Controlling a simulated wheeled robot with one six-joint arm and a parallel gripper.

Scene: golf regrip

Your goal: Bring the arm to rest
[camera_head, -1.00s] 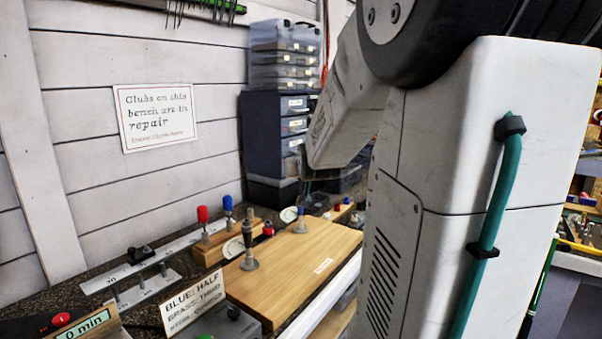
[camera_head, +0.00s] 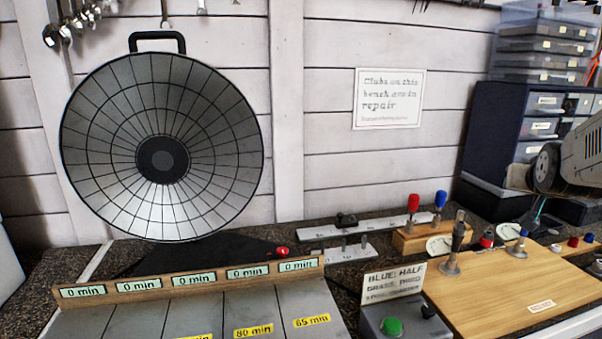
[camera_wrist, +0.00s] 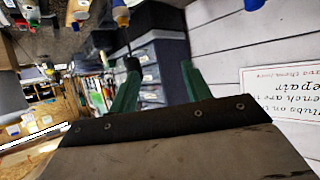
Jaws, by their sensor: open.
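My gripper (camera_wrist: 159,82) shows in the wrist view as two green fingers, spread apart with nothing between them. A dark drawer cabinet (camera_wrist: 172,60) lies beyond the fingers in that picture, apart from them. In the head view a grey and white part of my arm (camera_head: 582,150) shows at the right edge, in front of the drawer cabinet (camera_head: 515,130). The gripper's fingers cannot be made out in the head view.
A round reflector heater (camera_head: 215,150) stands at the back left, behind a row of timer displays (camera_head: 195,279). A wooden board (camera_head: 510,290) with clamps lies at the right. A small sign (camera_head: 392,284) stands by a green button (camera_head: 391,326). The wall sign (camera_head: 389,98) hangs behind.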

